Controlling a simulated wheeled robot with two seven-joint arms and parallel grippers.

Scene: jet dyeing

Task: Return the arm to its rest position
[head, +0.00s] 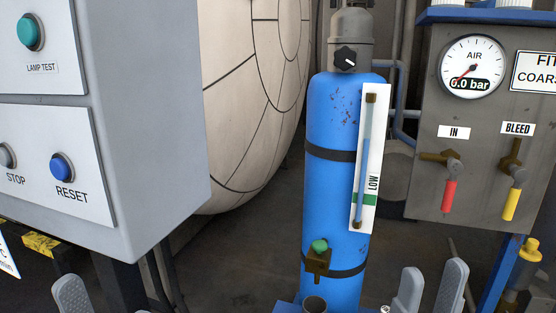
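My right gripper (432,281) shows at the bottom edge, right of the blue cylinder (329,205). Its two grey fingers stand apart with nothing visible between them. My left gripper (105,303) shows only at the bottom left, below the grey control box (160,160). One finger shows clearly and the tip of the other just peeks in, with a gap between them. Neither gripper visibly touches anything. The rest of both arms is out of view.
The cylinder carries a LOW level gauge (369,160), a black knob (345,57) and a green-topped valve (319,258). At right, a panel (470,130) has an air dial (473,67), a red IN lever (450,195) and a yellow BLEED lever (514,200). A large pale vessel (245,110) stands behind.

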